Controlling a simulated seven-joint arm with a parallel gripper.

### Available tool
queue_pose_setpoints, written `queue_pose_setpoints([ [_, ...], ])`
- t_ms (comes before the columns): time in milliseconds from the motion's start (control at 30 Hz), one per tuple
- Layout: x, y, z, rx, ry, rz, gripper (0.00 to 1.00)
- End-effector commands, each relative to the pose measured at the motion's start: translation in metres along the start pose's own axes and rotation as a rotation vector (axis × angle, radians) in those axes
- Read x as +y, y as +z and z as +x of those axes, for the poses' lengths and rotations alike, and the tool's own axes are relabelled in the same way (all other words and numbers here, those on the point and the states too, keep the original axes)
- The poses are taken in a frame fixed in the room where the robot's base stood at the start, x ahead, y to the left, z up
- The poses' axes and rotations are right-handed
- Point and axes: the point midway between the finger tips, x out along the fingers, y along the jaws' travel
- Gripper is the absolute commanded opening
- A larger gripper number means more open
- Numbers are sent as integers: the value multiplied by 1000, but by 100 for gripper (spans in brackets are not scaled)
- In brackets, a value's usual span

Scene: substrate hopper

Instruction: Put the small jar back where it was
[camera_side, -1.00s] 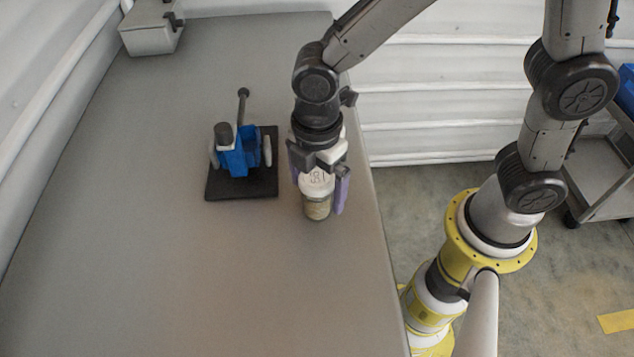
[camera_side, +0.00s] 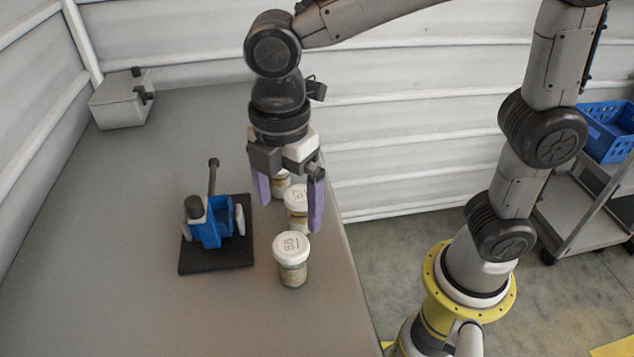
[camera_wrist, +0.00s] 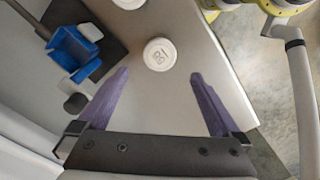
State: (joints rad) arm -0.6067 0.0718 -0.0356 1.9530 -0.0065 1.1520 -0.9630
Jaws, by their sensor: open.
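Several jars with white lids and tan contents stand upright on the grey table in the side view. The front jar (camera_side: 292,262), its lid marked in dark writing, stands clear to the right of the blue hopper. A second jar (camera_side: 297,203) stands behind it, and a third jar (camera_side: 281,184) is farther back, partly hidden by my gripper. My gripper (camera_side: 290,213) is open and empty above the table, its purple fingers spread. In the wrist view a marked white lid (camera_wrist: 160,54) lies beyond the fingertips (camera_wrist: 160,76). Which jar is the small one I cannot tell.
A blue hopper device (camera_side: 216,228) sits on a black base (camera_side: 215,262) left of the jars. A grey box (camera_side: 120,103) stands at the table's far left. The front of the table is clear. Its right edge runs close to the jars.

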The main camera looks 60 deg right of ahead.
Motion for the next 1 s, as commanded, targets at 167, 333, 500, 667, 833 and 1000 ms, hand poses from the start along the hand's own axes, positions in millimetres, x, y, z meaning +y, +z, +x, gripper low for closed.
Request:
queue_pose_setpoints([
  [167, -1, 11, -5, 11, 16, 60, 100],
  [333, -14, 61, -22, 74, 97, 372, 100],
  [500, -44, 122, -31, 175, 208, 827, 100],
  [667, -76, 160, -27, 276, 299, 1205, 100],
  [833, -98, 180, -19, 356, 360, 1457, 100],
  [1000, -105, 185, -16, 386, 380, 1542, 100],
])
